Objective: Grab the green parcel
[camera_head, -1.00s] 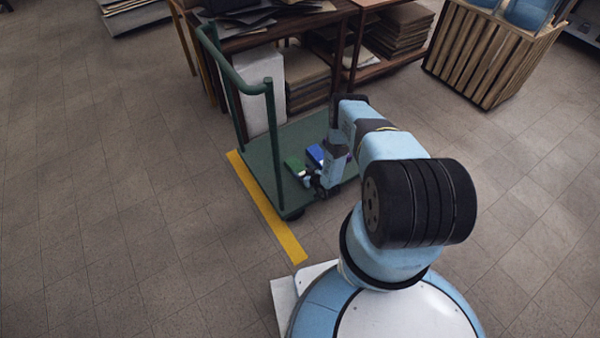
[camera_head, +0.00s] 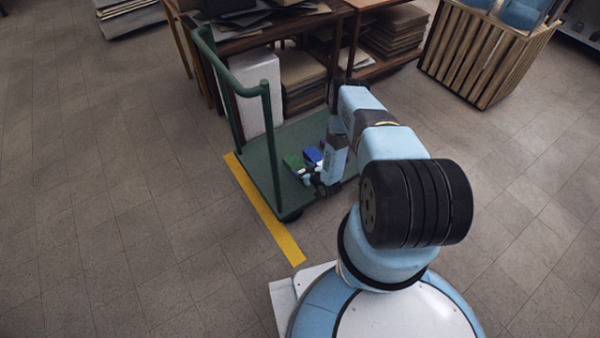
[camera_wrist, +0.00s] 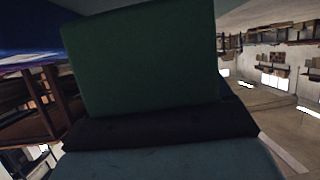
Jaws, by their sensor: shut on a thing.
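The green parcel (camera_head: 292,161) is at the near part of the green trolley deck in the head view. It fills much of the wrist view (camera_wrist: 145,60), close in front of the dark finger part. My gripper (camera_head: 308,176) is shut on the green parcel. The parcel looks slightly tilted; whether it is clear of the deck I cannot tell. A blue parcel (camera_head: 313,155) is just right of it, partly behind my arm, and a blue surface shows at the upper left of the wrist view (camera_wrist: 28,28).
The green trolley (camera_head: 262,158) has a tall tubular handle (camera_head: 266,110) on its left side. A yellow floor strip (camera_head: 265,215) runs along its near left edge. A table with boards (camera_head: 305,75) and a white block stand behind. A slatted crate (camera_head: 480,55) is at the back right. Floor on the left is free.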

